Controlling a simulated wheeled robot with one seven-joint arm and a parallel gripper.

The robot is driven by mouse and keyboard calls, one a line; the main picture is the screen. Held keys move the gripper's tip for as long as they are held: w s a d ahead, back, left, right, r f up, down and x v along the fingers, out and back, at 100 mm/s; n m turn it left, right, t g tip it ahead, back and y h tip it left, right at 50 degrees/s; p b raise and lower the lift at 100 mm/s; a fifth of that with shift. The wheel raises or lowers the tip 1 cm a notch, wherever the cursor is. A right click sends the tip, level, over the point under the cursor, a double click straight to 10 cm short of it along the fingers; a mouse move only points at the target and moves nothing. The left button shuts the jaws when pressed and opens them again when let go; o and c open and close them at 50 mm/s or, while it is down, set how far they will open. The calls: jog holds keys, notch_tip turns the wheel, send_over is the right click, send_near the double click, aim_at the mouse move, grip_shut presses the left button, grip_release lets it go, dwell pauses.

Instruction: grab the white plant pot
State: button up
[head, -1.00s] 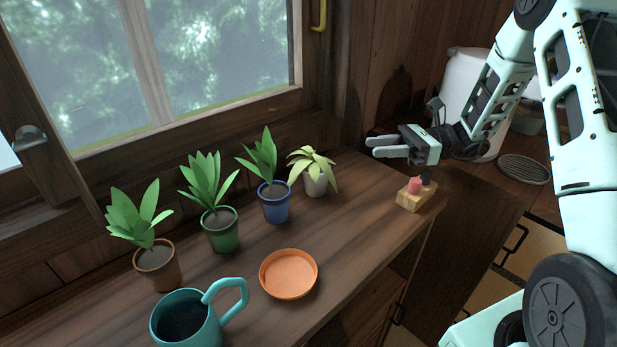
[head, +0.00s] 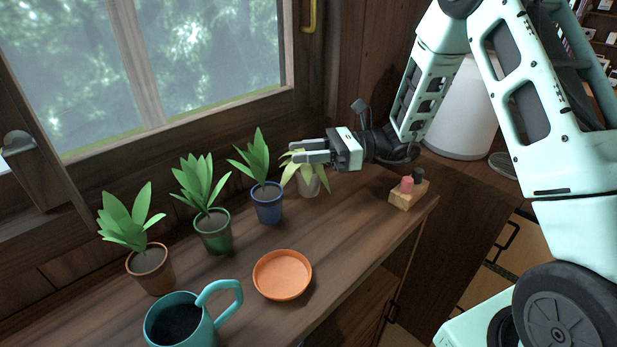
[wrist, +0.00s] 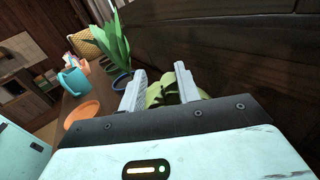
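The white plant pot (head: 309,184) stands at the far end of the row of pots on the wooden counter, with a pale yellow-green plant (head: 291,174) in it. My gripper (head: 308,151) is in front of and above it in the head view and covers part of its leaves. In the wrist view the two fingers (wrist: 160,88) are apart, with the yellow-green leaves (wrist: 168,94) showing between and beyond them. The gripper is open and holds nothing. The white pot itself is hidden in the wrist view.
A blue pot (head: 267,206), a green pot (head: 213,235) and a brown pot (head: 150,270) with plants stand along the window side. An orange saucer (head: 282,275), a teal watering can (head: 182,322) and a wooden block with stamps (head: 408,192) are also on the counter (head: 345,225).

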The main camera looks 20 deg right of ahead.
jog(key=shift+w+a, duration=0.2)
jog(key=shift+a, duration=0.85)
grip_shut()
jog(key=shift+r, duration=0.1)
